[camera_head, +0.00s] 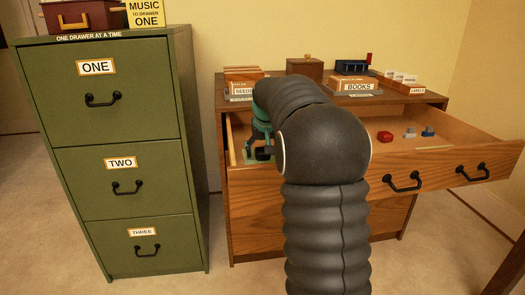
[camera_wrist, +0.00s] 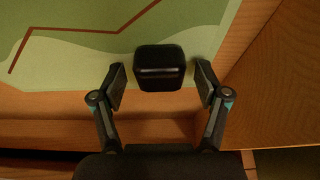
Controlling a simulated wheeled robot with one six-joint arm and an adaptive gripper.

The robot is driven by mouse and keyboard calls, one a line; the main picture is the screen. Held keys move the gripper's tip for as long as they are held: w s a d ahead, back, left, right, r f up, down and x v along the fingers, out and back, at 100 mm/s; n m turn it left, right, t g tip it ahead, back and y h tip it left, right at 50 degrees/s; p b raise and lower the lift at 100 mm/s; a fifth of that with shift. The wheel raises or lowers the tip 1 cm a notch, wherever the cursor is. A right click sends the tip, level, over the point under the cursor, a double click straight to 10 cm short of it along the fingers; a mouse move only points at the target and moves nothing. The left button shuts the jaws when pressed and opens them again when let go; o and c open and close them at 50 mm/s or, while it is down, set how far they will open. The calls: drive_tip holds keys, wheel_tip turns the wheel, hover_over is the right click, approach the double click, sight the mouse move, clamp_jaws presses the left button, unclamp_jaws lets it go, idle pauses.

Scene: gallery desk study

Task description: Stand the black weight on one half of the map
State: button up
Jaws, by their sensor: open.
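The black weight (camera_wrist: 160,70) is a dark block with rounded edges. In the wrist view it lies between my gripper's two fingers (camera_wrist: 161,84), with a small gap on each side. It overlaps the near edge of the green and cream map (camera_wrist: 80,55), which has a dark red line at its left and top. I cannot tell whether the weight's whole base rests on the map. In the head view my gripper (camera_head: 262,148) reaches into the left end of the open drawer (camera_head: 470,147). There my arm hides most of the map, and the weight cannot be made out.
A red block (camera_head: 385,136) and small grey and blue items (camera_head: 410,132) lie in the drawer's right part. Card boxes, including the BOOKS box (camera_head: 352,85), stand on the desk top behind. A green filing cabinet (camera_head: 110,165) stands close at the left. The drawer's wooden walls border my gripper.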

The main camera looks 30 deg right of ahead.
drive_tip(key=p+v, duration=0.1)
drive_tip(key=v, duration=1.1)
drive_tip(key=shift+s+r, duration=0.1)
drive_tip(key=shift+r, duration=0.05)
